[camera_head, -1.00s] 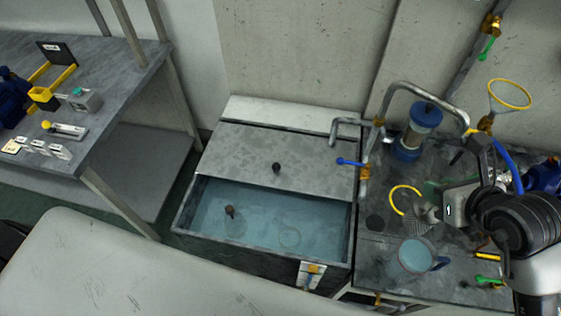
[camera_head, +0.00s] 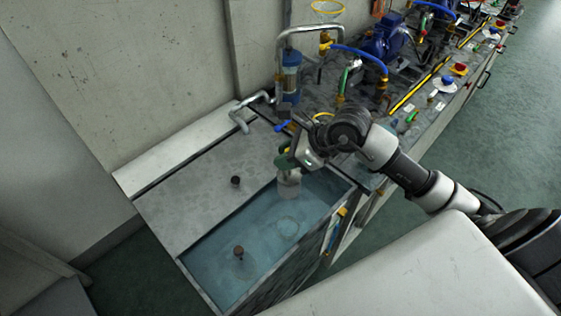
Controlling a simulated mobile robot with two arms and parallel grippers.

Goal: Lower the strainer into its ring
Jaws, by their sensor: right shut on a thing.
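My right gripper (camera_head: 290,161) is shut on the strainer (camera_head: 289,184), a pale grey mesh cylinder with a green part at its top. The gripper hides part of that top. The strainer hangs roughly upright over the far right part of the open water tank (camera_head: 213,297). I cannot tell whether its lower end touches the water. A faint pale ring (camera_head: 286,226) shows in the water, nearer the camera than the strainer and apart from it in the picture. My left gripper is out of view.
A grey lid (camera_head: 205,190) with a dark knob covers the tank's back part.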

